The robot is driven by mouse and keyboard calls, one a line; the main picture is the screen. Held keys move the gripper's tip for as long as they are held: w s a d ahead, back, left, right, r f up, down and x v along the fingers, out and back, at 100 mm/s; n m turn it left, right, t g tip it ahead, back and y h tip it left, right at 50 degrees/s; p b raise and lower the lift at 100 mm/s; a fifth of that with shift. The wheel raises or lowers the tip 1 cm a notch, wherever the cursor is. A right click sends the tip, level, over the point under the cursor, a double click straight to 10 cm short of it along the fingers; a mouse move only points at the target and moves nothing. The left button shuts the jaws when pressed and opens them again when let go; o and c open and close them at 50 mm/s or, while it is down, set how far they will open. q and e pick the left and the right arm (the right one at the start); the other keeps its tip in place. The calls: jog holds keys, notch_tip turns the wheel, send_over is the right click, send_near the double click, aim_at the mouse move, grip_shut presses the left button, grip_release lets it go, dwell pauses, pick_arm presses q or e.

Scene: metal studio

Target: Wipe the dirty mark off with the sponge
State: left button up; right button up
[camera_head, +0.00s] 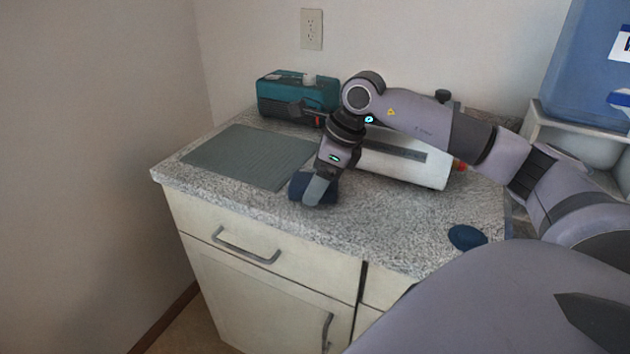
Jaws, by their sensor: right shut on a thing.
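My right gripper (316,192) reaches in from the right and points down at the speckled countertop (390,225). It is shut on a dark blue sponge (298,184), which is partly hidden behind the fingers. The sponge is at or just above the counter, near the right corner of a grey-green mat; I cannot tell whether it touches the surface. A dark blue oval patch (467,237) lies flat on the counter at the front right, apart from the gripper, and may be the dirty mark. My left gripper is not in view.
The flat grey-green ribbed mat (245,155) lies at the counter's left. A teal box-shaped case (290,92) and a white box-shaped appliance (400,160) stand at the back, the appliance partly behind my arm. A blue water container (590,70) is at the far right. The counter's front middle is clear.

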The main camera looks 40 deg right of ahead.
jog(key=v, duration=0.1)
jog(key=p+v, duration=0.1)
jog(key=v, duration=0.2)
jog(key=shift+w+a+r+p, duration=0.2)
jog(key=shift+w+a+p, duration=0.1)
jog(key=shift+a, duration=0.05)
jog(key=shift+r, duration=0.3)
jog(key=shift+w+r+p, duration=0.1)
jog(key=shift+r+p, duration=1.3)
jog(key=shift+r, duration=0.35)
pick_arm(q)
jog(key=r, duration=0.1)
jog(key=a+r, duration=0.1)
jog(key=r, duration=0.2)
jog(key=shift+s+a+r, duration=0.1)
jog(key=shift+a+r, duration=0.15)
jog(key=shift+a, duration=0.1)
pick_arm(e)
jog(key=shift+a+f, duration=0.1)
